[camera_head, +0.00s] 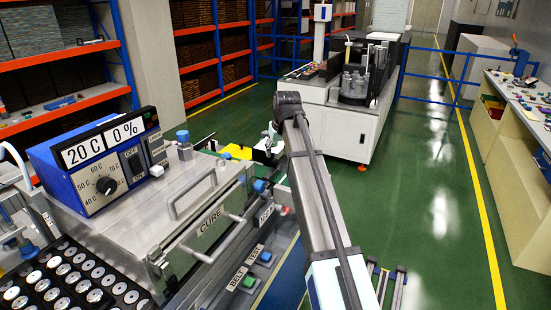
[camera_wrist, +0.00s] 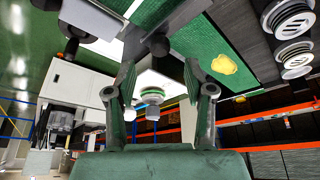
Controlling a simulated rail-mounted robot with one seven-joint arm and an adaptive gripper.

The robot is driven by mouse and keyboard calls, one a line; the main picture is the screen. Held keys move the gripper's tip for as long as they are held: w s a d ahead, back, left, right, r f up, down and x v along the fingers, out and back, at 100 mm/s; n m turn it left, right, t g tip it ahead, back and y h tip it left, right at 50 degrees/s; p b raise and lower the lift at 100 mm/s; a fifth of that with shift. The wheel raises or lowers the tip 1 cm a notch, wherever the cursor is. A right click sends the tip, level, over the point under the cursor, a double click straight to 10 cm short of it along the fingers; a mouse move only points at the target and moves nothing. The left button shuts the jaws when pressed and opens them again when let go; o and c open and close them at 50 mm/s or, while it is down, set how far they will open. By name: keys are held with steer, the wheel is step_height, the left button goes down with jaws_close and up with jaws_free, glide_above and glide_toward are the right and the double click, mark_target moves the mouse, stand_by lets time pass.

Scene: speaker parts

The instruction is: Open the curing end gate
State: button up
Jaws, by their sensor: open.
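The curing machine stands at left in the head view, with a grey CURE panel (camera_head: 207,228) on its side. A bar handle (camera_head: 212,243) crosses this panel, which looks closed. Another handle (camera_head: 191,192) is on the top cover. I cannot tell for certain which part is the end gate; the machine's far end is partly hidden behind my arm. My gripper (camera_head: 268,144) is beyond that end, small and partly hidden by my arm. In the wrist view my gripper (camera_wrist: 160,70) is open, its fingers apart with nothing held. A round white and green part (camera_wrist: 152,95) shows between them, farther off.
A blue control box (camera_head: 95,160) reads 20 C and 0 %. Speaker parts (camera_head: 65,275) fill a black tray at lower left. A yellow object (camera_head: 237,151) lies past the machine. A white machine (camera_head: 345,125) stands behind. The green floor (camera_head: 430,210) at right is clear.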

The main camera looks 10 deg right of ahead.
mark_target(275, 160)
steer(key=shift+p+x, duration=0.45)
steer(key=shift+x, duration=2.45)
jaws_close()
